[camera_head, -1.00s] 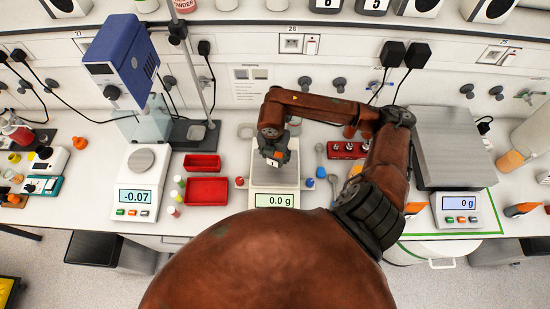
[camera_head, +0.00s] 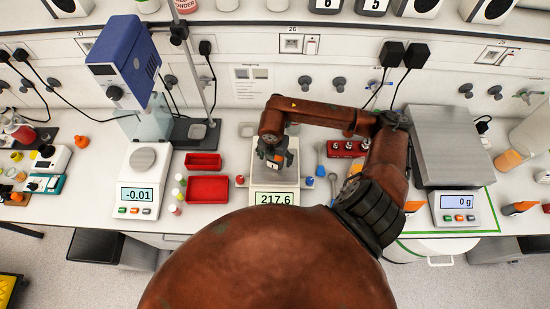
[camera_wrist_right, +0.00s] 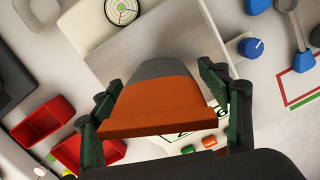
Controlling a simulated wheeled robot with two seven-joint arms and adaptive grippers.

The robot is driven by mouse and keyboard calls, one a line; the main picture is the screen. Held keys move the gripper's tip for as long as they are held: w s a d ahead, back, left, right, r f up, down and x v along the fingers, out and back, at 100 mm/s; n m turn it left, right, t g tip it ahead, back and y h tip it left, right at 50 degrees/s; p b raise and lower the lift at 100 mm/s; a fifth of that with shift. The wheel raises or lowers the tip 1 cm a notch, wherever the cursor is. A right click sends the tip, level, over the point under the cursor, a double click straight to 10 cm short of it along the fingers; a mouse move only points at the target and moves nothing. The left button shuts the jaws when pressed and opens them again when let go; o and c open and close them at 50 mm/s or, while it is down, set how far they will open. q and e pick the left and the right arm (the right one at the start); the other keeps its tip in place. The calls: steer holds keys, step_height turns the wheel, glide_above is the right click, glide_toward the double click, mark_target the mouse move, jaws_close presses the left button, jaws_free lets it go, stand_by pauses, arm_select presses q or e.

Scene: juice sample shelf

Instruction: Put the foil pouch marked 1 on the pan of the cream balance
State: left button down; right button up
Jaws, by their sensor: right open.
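The cream balance (camera_head: 288,183) stands at the middle of the bench, and its display reads 217.6. A grey pouch with a wide orange band (camera_wrist_right: 152,95) is over the pan, between the fingers of my right gripper (camera_head: 272,160). It looks set on the pan, though its underside is hidden. In the right wrist view the two fingers stand open on either side of the pouch, with narrow gaps. The mark 1 cannot be read now. My left gripper is not in view.
Two red trays (camera_head: 207,189) and small vials (camera_head: 178,194) stand left of the balance. A white balance (camera_head: 141,190) reading -0.01 is further left. A large steel-topped scale (camera_head: 444,145) is at the right. A red block (camera_head: 346,149) and spoons lie between.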

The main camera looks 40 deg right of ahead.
steer(key=shift+r, duration=0.3)
step_height(320, 180, up, 12)
steer(key=a+b, duration=0.1)
steer(key=b, duration=0.1)
steer(key=shift+s+f+b, duration=0.2)
steer(key=shift+s+b, duration=0.2)
